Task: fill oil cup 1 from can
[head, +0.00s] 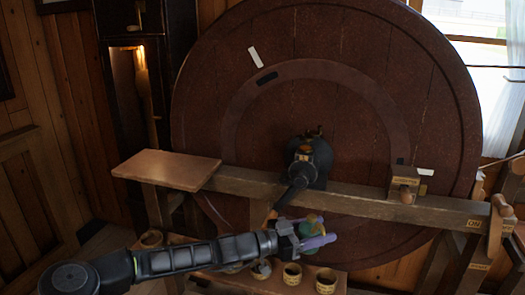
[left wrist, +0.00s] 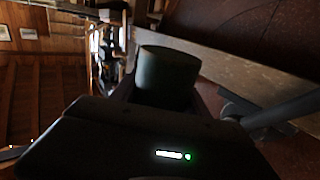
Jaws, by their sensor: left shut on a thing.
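My left gripper (head: 318,241) is shut on a green can (head: 305,228), in front of the wooden beam and below the wheel's hub. In the left wrist view the can (left wrist: 167,75) is a dark green cylinder between the fingers. In the head view the fingers and wrist hide part of it. A dark bearing block (head: 318,160) sits on the beam at the wheel's centre, with small brownish parts on top. I cannot tell which part is oil cup 1. My right gripper is not in view.
A large dark red wheel (head: 230,110) stands behind the beam (head: 350,199). A dark crank (head: 292,190) juts toward me beside the can. A flat board (head: 168,168) lies at left, and a small wooden block (head: 404,184) stands at right. Labelled round containers (head: 292,275) stand below.

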